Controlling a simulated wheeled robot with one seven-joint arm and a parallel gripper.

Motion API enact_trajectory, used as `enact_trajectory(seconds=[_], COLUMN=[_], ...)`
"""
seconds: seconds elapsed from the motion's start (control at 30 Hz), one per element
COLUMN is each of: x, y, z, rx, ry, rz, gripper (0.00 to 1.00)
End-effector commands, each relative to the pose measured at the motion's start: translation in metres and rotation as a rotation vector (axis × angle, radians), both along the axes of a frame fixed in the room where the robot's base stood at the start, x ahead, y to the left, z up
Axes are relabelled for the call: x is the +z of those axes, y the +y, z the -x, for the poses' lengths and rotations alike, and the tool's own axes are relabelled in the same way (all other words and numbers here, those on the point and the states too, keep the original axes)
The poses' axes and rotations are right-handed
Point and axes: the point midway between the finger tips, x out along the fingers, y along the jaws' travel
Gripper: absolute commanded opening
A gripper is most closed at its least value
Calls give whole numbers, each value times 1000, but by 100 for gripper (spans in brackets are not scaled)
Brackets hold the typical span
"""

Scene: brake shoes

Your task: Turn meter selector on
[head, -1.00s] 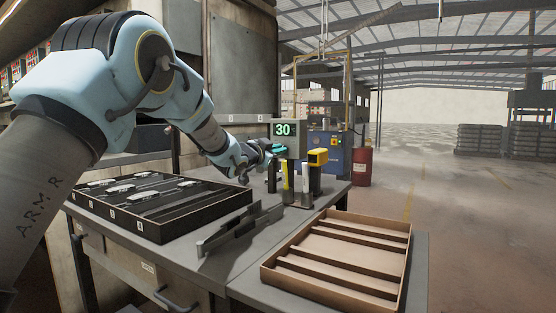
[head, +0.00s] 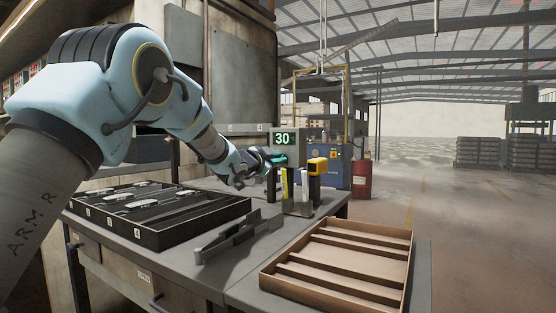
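The meter (head: 284,138) is a grey box with a green "30" lit on its dark display. It stands at the far end of the workbench. My gripper (head: 275,160) is just in front of the meter's lower left part, small in the head view. Teal parts show at its end, close to the meter face. I cannot tell whether it touches the meter. The selector cannot be made out; my gripper covers that part of the meter. The gap between the fingers is too small to judge.
A black compartment tray (head: 160,232) with several brake shoes lies at left on the bench. A grey metal bracket (head: 238,238) lies mid-bench. An empty brown divided tray (head: 402,262) is front right. A yellow-and-black handheld device (head: 317,166) stands right of the meter.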

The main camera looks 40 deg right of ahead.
Motion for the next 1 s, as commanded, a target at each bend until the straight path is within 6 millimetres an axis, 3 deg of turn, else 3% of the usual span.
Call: enact_trajectory(seconds=[0.03, 0.2, 0.57, 1.0], x=[0, 0, 1, 0], y=[0, 0, 7, 83], z=[0, 0, 2, 22], rx=[0, 0, 0, 1], ry=[0, 1, 2, 2], rz=[0, 0, 2, 1], gripper=[22, 41, 41, 41])
